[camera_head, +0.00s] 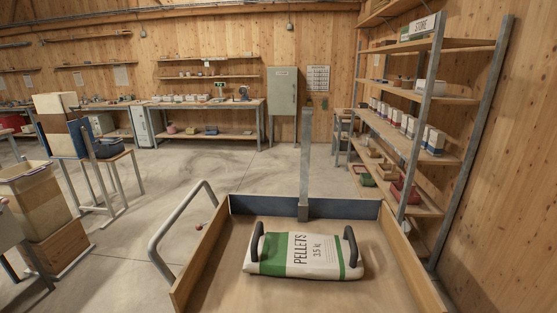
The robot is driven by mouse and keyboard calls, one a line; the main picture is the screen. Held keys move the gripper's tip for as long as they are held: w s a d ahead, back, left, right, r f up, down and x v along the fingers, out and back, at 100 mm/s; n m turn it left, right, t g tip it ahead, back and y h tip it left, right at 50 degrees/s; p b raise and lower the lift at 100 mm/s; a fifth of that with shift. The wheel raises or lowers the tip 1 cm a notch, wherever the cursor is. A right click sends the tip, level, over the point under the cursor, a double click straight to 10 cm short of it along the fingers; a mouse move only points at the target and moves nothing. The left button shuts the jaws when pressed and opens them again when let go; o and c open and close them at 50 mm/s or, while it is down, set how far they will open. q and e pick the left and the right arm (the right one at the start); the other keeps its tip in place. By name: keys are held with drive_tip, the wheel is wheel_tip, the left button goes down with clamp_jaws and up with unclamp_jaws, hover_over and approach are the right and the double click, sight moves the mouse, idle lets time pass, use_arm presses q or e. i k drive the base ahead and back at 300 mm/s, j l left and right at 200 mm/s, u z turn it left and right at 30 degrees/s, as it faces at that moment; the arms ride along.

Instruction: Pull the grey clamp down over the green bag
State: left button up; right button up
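A white and green bag (298,254) marked "PELLETS 3.5 kg" lies flat in the wooden tray (205,262) in front of me. It has two dark curved handles (257,241), one near each end. A flat grey upright bar (305,150), which looks like the clamp, stands at the tray's back wall. Neither of my grippers is in view.
A bent grey tube rail (172,231) stands at the tray's left side. A tall metal shelf (430,130) with boxes and bins is close on the right. A workbench (205,104) and a grey cabinet (283,90) stand at the back wall. The floor between is mostly clear.

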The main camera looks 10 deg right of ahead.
sight(306, 113)
drive_tip(key=i+j+u, duration=0.25)
drive_tip(key=j+u, duration=0.2)
drive_tip(key=j, duration=0.15)
drive_tip(key=i+j+u, duration=0.3)
drive_tip(key=j+u, duration=0.2)
drive_tip(key=i+j+u, duration=0.45)
drive_tip(key=i+z, duration=0.2)
drive_tip(key=i, duration=0.2)
drive_tip(key=i+j+z, duration=0.45)
drive_tip(key=i, duration=0.3)
drive_tip(key=i+l+z, duration=0.15)
drive_tip(key=z, duration=0.35)
drive_tip(key=i+z, duration=0.3)
drive_tip(key=z, duration=0.2)
drive_tip(key=i+z, duration=0.25)
drive_tip(key=z, duration=0.25)
drive_tip(key=i+j+z, duration=0.2)
drive_tip(key=z, duration=0.3)
drive_tip(key=i+j+z, duration=0.2)
drive_tip(key=z, duration=0.3)
drive_tip(key=i+j+z, duration=0.15)
drive_tip(key=j+z, duration=0.2)
drive_tip(key=z, duration=0.15)
drive_tip(key=i+j+z, duration=0.45)
drive_tip(key=j+z, duration=0.25)
drive_tip(key=l, duration=0.1)
